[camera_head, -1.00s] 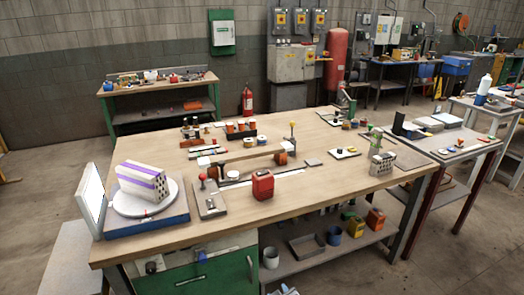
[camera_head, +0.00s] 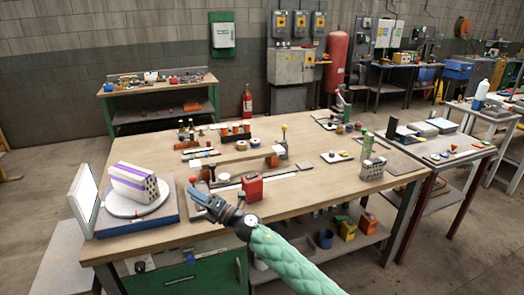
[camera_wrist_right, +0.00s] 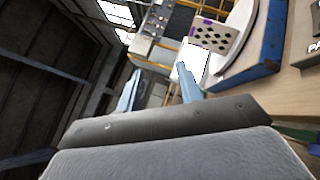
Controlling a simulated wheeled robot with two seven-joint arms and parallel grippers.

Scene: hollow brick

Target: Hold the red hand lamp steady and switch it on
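The red hand lamp (camera_head: 251,188) stands upright on the wooden workbench (camera_head: 330,195), near its front middle. My right gripper (camera_head: 200,196) reaches in from the lower right, in front of and to the left of the lamp, apart from it. Its two blue-grey fingers stand apart with nothing between them in the right wrist view (camera_wrist_right: 158,90). The lamp does not show in that wrist view, and its switch is too small to make out. My left gripper is not in view.
A turntable (camera_head: 150,206) with a hollow brick (camera_head: 138,182) stands on a blue base at the bench's left, beside a white panel (camera_head: 84,198). Behind the lamp lie a long bar and small parts. A perforated metal block (camera_head: 373,167) stands at the right.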

